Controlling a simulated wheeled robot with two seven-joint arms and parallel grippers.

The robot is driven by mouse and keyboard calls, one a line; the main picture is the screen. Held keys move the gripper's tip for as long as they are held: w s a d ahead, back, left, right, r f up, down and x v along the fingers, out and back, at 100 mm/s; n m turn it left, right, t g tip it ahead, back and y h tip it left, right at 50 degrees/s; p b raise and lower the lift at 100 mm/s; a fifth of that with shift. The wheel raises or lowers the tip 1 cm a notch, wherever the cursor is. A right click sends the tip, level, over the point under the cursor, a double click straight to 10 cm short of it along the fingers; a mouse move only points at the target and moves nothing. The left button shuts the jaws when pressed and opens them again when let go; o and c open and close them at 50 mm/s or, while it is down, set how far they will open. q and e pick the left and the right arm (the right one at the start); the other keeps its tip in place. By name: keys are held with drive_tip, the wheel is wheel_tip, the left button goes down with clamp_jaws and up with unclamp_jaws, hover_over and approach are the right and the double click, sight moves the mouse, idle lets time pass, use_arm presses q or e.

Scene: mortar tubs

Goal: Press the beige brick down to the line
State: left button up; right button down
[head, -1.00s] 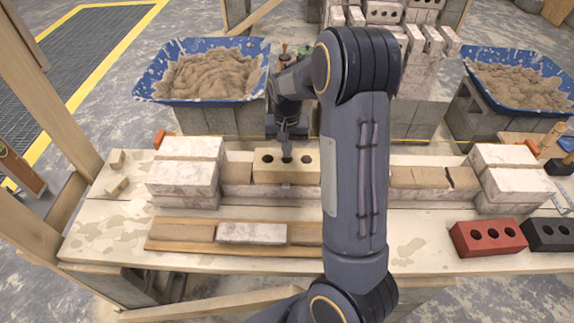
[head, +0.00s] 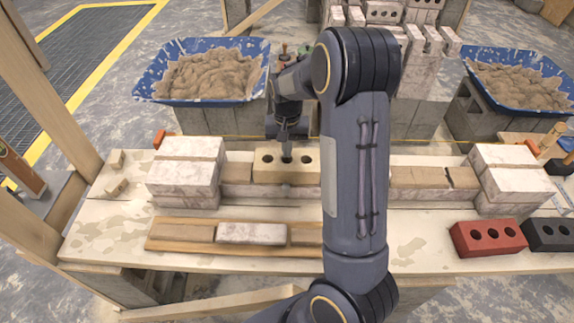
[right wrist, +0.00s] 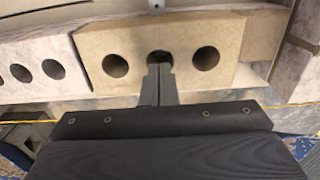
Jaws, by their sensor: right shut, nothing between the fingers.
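The beige brick (head: 270,165) with three round holes lies in the course of the low wall, on top of the bricks below. It also shows in the right wrist view (right wrist: 135,40). My right gripper (head: 287,157) is shut and empty. Its fingertips are over the brick's middle hole, in or at its mouth; I cannot tell how deep. In the right wrist view the fingers (right wrist: 159,75) partly cover that hole. The yellow line (head: 430,154) runs behind the wall; it also shows in the right wrist view (right wrist: 30,122). My left gripper is not in view.
Whitish brick stacks stand at the left end (head: 185,170) and right end (head: 510,178) of the wall. A red brick (head: 488,238) and a black brick (head: 550,234) lie front right. Blue mortar tubs (head: 165,92) stand behind. My right arm hides part of the wall.

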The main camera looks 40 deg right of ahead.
drive_tip(key=shift+f+b, duration=0.6)
drive_tip(key=shift+f, duration=0.25)
idle(0.3)
drive_tip(key=shift+s+a+f, duration=0.1)
drive_tip(key=shift+s+f, duration=0.05)
drive_tip(key=shift+f, duration=0.35)
idle(2.0)
drive_tip(key=shift+r, duration=0.1)
drive_tip(key=shift+r+p, duration=2.05)
drive_tip(key=shift+r, duration=0.5)
